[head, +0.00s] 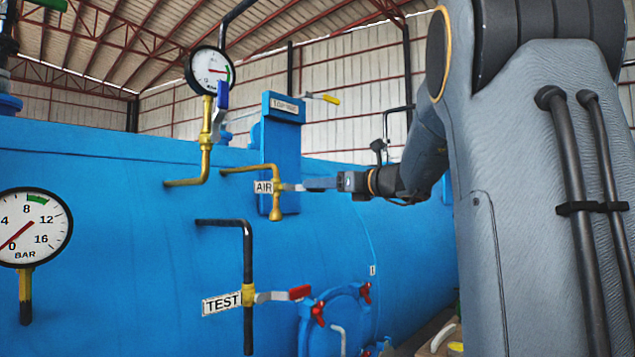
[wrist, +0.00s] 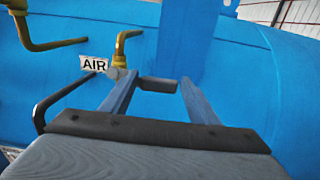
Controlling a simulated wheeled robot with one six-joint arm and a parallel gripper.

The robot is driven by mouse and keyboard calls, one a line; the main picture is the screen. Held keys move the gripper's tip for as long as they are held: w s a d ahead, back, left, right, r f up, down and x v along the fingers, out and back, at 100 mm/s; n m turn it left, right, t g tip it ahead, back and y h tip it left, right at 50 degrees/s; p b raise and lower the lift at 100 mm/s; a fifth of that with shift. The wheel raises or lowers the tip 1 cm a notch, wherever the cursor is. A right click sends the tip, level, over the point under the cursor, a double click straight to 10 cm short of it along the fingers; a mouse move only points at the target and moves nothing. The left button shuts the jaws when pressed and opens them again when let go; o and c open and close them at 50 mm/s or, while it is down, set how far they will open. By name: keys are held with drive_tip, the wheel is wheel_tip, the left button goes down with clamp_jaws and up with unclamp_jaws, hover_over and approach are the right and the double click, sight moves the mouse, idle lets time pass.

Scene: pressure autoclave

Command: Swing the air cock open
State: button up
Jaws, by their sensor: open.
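The air cock (head: 277,187) sits on a yellow pipe on the blue vessel, beside a white AIR label (head: 263,187). In the wrist view the cock (wrist: 119,70) is just left of my gripper's left finger. Its pale lever (head: 290,187) points right, roughly level, towards my gripper (head: 318,184). My gripper is open; in the wrist view its two fingers (wrist: 158,82) spread on either side of a short dark bar, which looks like the lever's end. Part of the lever is hidden by the fingers, and I cannot tell whether they touch it.
A TEST cock with a red-tipped lever (head: 299,293) is below. A gauge (head: 210,70) on a yellow pipe with a blue-handled valve (head: 222,95) stands above left. A blue plate (head: 281,140) rises behind the AIR cock. A larger gauge (head: 33,228) is far left.

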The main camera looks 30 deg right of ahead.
drive_tip(key=shift+p+x, duration=0.35)
drive_tip(key=shift+x, duration=1)
drive_tip(key=c, duration=1.2)
